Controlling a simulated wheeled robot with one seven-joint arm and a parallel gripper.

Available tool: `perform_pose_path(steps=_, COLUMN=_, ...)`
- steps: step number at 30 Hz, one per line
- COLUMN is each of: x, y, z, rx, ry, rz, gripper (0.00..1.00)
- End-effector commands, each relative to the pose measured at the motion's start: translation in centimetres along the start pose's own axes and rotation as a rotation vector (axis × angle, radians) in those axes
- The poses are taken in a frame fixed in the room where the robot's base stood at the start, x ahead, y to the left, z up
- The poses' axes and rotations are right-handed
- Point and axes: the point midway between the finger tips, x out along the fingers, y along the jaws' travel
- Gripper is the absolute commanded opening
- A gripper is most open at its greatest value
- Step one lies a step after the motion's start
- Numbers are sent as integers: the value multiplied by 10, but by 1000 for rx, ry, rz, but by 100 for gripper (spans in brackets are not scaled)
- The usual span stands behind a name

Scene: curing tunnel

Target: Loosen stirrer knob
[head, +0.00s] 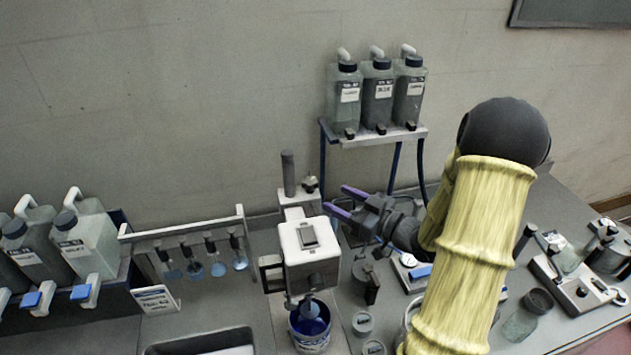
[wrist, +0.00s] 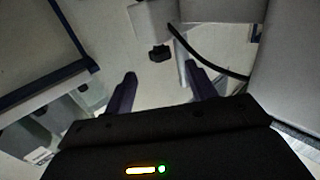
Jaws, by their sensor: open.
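The stirrer is a white motor box (head: 310,262) on a dark upright post (head: 288,172), over a pot with blue contents (head: 309,330). A small black knob (head: 311,184) sits beside the post, behind the box; I take it to be the stirrer knob. In the wrist view a dark knob (wrist: 159,53) shows just beyond and between my fingertips, on a pale block. My gripper (head: 340,203) has purple fingers, spread apart and empty, right of the post and pointing towards it. The fingers also show in the wrist view (wrist: 160,75). The fingers look apart from the knob.
A shelf (head: 385,137) with several bottles stands behind my gripper. A rack (head: 185,232) of hanging stirring tools and large jugs (head: 88,238) are at the left. Small jars (head: 362,323) crowd the bench right of the pot. A dark cable (wrist: 210,60) runs close to the knob.

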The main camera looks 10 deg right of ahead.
Motion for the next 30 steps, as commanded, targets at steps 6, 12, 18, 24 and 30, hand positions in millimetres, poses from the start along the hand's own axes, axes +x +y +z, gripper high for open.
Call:
perform_pose_path(steps=6, x=40, y=-1, z=-4, rx=1, ry=1, rz=-4, gripper=56)
perform_pose_path(steps=12, x=70, y=0, z=-3, rx=0, ry=1, rz=-3, gripper=56)
perform_pose_path(steps=18, x=81, y=0, z=0, rx=0, ry=0, rz=0, gripper=56)
perform_pose_path(steps=24, x=81, y=0, z=0, rx=-1, ry=0, rz=0, gripper=56)
perform_pose_path(steps=30, x=80, y=0, z=0, rx=-1, ry=0, rz=0, gripper=21)
